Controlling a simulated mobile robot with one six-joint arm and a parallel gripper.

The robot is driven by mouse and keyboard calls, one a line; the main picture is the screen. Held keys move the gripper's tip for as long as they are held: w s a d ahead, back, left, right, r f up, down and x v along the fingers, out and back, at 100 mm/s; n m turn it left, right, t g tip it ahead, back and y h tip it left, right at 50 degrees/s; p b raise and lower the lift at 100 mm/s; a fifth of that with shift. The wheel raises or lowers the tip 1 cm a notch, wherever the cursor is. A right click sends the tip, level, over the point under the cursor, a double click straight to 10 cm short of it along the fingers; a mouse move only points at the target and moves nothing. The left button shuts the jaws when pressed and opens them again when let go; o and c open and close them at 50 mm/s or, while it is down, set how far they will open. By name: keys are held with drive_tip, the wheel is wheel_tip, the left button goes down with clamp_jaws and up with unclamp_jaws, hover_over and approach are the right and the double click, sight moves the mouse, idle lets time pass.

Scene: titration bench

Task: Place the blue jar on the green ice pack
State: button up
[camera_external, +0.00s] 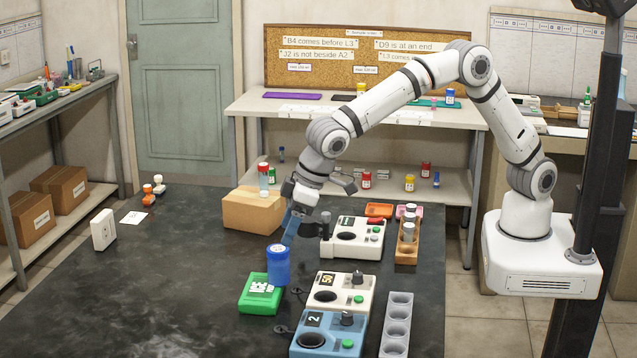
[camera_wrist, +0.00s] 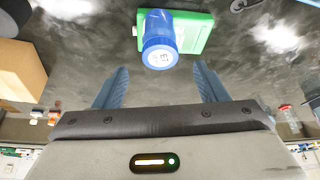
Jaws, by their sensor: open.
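The blue jar (camera_external: 278,266) stands upright with a white label on its lid. It appears to rest on the rear right part of the green ice pack (camera_external: 252,297), though its base contact is partly hidden. In the wrist view the jar (camera_wrist: 160,45) overlaps the green ice pack (camera_wrist: 198,36), which shows on both sides of it. My gripper (camera_external: 290,236) is just above and behind the jar. In the wrist view its two blue fingers (camera_wrist: 160,75) are spread wide with nothing between them, and the jar is beyond their tips.
A blue device (camera_external: 328,335) and white devices (camera_external: 340,290) stand right of the pack, with a grey tray (camera_external: 397,325) beyond. A cardboard box (camera_external: 252,212) is behind. A wooden rack (camera_external: 407,245) holds vials.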

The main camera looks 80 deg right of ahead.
drive_tip(key=v, duration=0.5)
drive_tip(key=shift+r, duration=0.1)
drive_tip(key=s+d+r, duration=0.2)
drive_tip(key=s+d, duration=0.1)
drive_tip(key=d, duration=0.4)
drive_tip(key=s+d+r+m, duration=0.1)
drive_tip(key=s+d+r, duration=0.15)
drive_tip(key=d, duration=0.55)
drive_tip(key=s+d+r, duration=0.1)
drive_tip(key=s+d, duration=0.3)
drive_tip(key=d, duration=0.3)
drive_tip(key=s+d+f+m, duration=0.1)
drive_tip(key=s+d+f, duration=0.1)
drive_tip(key=s+d, duration=0.5)
drive_tip(key=s+d+f+g+h, duration=0.1)
drive_tip(key=s+d+f, duration=0.1)
drive_tip(key=s+d, duration=0.6)
drive_tip(key=s, duration=0.6)
drive_tip(key=shift+f+m, duration=0.3)
drive_tip(key=shift+m, duration=0.1)
